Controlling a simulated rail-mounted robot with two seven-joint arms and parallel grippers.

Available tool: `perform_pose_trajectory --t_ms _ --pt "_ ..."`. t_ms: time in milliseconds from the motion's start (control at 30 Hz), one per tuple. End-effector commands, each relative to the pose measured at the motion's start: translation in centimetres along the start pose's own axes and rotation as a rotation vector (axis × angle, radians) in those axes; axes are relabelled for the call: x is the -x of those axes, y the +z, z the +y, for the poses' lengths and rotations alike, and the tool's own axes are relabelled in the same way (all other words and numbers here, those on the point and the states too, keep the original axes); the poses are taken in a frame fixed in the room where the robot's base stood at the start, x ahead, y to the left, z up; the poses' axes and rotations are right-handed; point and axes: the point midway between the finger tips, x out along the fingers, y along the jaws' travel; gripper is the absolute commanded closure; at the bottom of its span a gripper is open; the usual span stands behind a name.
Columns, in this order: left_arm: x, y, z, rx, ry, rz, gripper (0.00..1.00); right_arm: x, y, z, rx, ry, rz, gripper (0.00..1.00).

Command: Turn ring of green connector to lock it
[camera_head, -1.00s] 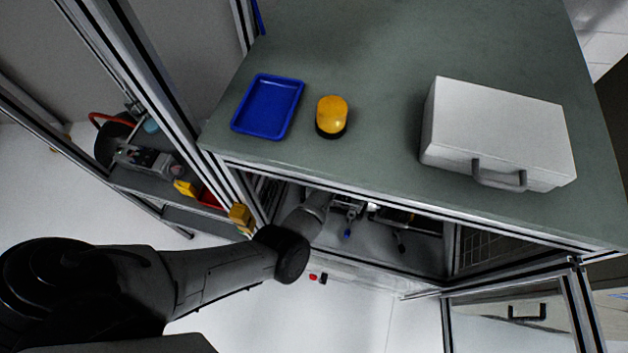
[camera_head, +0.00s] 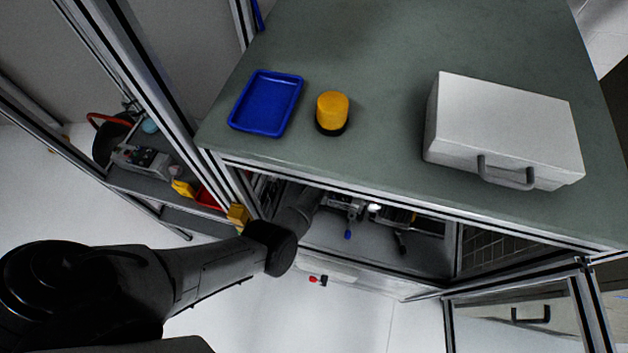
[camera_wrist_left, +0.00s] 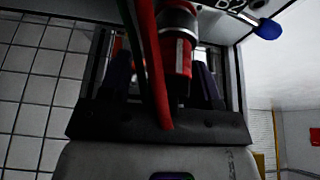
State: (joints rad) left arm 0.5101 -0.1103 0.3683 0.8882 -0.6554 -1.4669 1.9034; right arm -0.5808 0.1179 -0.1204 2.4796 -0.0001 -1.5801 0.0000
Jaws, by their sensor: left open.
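In the left wrist view, my left gripper (camera_wrist_left: 162,75) is open, with one dark finger on each side of the view's middle. A red-banded connector (camera_wrist_left: 177,50) with a metallic upper part shows between the fingers. A red cable (camera_wrist_left: 150,62) crosses in front of the gripper, beside a dark strand. No clearly green connector can be made out; it may be hidden behind the cable or the gripper. In the head view, my left arm reaches under the tabletop and the gripper is hidden there. My right gripper is in neither view.
A panel with a blue-tipped lever (camera_wrist_left: 268,29) is near the gripper at upper right. On the green tabletop (camera_head: 390,50) are a blue tray (camera_head: 266,103), a yellow beacon (camera_head: 332,112) and a white case (camera_head: 505,125). The table's frame edge lies above my arm.

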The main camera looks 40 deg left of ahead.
Motion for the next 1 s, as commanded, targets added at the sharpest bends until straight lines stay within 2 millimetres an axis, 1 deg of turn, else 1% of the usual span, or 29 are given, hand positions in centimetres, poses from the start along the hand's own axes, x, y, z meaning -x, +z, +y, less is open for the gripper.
perform_pose_trajectory --t_ms 67,567,667,833,1000 --pt "0.0 0.0 0.0 0.0 0.0 0.0 0.45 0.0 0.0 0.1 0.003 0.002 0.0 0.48" --pt "0.0 0.0 0.0 0.0 0.0 0.0 0.93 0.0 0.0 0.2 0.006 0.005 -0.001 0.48" --pt "0.1 -0.1 0.0 -0.009 0.004 0.0 0.93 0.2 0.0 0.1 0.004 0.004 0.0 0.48" --pt "0.2 -0.1 -0.2 -0.106 0.043 0.001 0.93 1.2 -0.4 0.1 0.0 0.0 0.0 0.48" --pt "0.0 0.0 -0.1 -0.123 0.052 0.0 0.93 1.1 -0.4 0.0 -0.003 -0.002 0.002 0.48"
